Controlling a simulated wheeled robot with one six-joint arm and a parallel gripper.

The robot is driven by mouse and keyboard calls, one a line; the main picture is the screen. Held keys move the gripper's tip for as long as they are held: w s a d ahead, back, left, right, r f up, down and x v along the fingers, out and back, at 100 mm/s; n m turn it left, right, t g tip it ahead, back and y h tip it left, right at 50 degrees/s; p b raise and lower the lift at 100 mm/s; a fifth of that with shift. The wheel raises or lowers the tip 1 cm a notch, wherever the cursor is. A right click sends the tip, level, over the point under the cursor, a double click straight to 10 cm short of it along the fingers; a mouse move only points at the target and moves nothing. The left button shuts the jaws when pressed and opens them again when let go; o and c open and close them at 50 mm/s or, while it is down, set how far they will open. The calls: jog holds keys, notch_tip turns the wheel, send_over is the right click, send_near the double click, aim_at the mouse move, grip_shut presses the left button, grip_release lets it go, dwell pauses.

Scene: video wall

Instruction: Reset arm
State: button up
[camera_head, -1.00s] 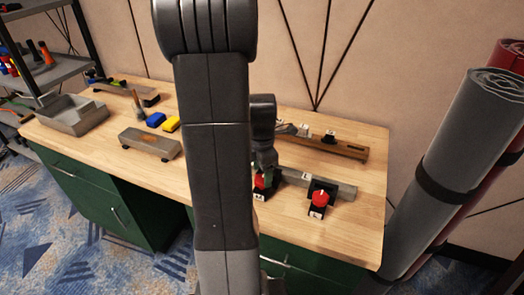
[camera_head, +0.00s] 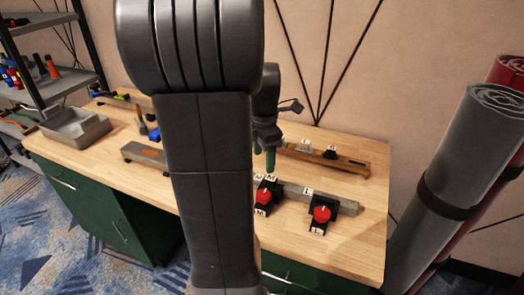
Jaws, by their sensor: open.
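My arm stands large in the middle of the view and hides part of the workbench (camera_head: 345,250). My gripper (camera_head: 264,160) points down behind the arm, with green-tipped fingers above the bench, and holds nothing that I can see. It is raised behind the left red knob (camera_head: 263,195), apart from it. The left knob sits on a black base by the grey bar (camera_head: 345,207). A second red knob (camera_head: 321,214) on a black base is to its right.
A wooden bar (camera_head: 330,161) with small parts lies at the back of the bench. A grey tray (camera_head: 75,129) and a shelf rack (camera_head: 40,60) are at left. The bench's right front is clear.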

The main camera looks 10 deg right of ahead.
aim_at(264, 194)
notch_tip(264, 194, down, 14)
jog(key=shift+r, duration=0.1)
dwell(0.6)
jog(key=shift+m, duration=0.4)
jog(key=m, duration=0.3)
jog(key=shift+m, duration=0.4)
jog(key=m+p, duration=0.1)
jog(key=m, duration=0.4)
jog(key=m+p, duration=0.1)
jog(key=m, duration=0.4)
jog(key=shift+m+p, duration=1)
jog(key=shift+m, duration=1.5)
